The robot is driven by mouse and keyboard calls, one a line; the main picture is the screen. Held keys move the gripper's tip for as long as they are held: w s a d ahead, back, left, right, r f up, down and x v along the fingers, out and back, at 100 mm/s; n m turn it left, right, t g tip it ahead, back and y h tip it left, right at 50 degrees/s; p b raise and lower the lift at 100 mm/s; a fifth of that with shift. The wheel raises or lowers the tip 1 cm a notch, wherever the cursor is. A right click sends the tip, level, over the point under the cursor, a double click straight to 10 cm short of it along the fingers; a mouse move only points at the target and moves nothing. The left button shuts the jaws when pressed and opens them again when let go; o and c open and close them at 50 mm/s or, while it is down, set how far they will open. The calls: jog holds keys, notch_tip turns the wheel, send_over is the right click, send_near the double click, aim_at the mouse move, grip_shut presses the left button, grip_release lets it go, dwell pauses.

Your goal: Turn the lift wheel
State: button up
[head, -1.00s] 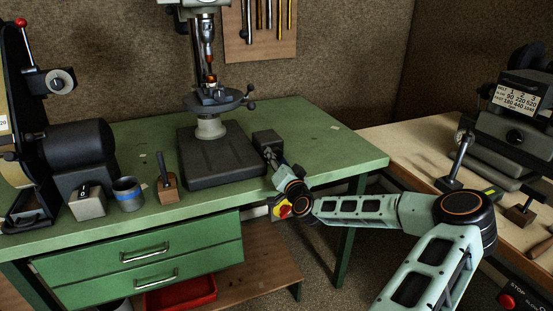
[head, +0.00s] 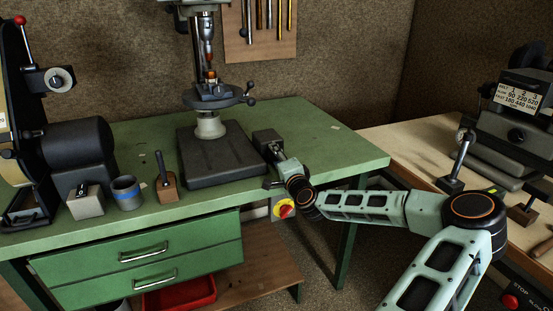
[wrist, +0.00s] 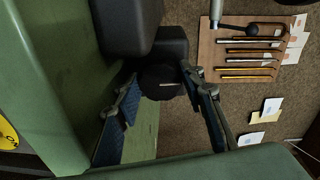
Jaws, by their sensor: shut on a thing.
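The lift wheel (wrist: 164,83) is a dark round knob with a short pale mark, on the side of a dark block. It shows in the wrist view between the two blue-padded fingers of my gripper (wrist: 159,79). My gripper is shut on the wheel, one finger on each side. In the head view, my gripper (head: 275,152) reaches the dark box (head: 266,136) at the right of the drill press base, and the wheel is mostly hidden behind the fingers there.
The drill press (head: 209,125) stands on the green bench (head: 305,130). A red and yellow stop button (head: 284,209) is below the bench edge, close under my wrist. Another machine stands right.

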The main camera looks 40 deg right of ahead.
jog(key=shift+m, duration=1.4)
jog(key=o, duration=1.2)
jog(key=shift+c, duration=0.2)
jog(key=shift+s, duration=0.1)
jog(key=shift+s+a, duration=0.1)
jog(key=shift+s, duration=0.35)
jog(key=v, duration=0.7)
jog(key=shift+r, duration=0.2)
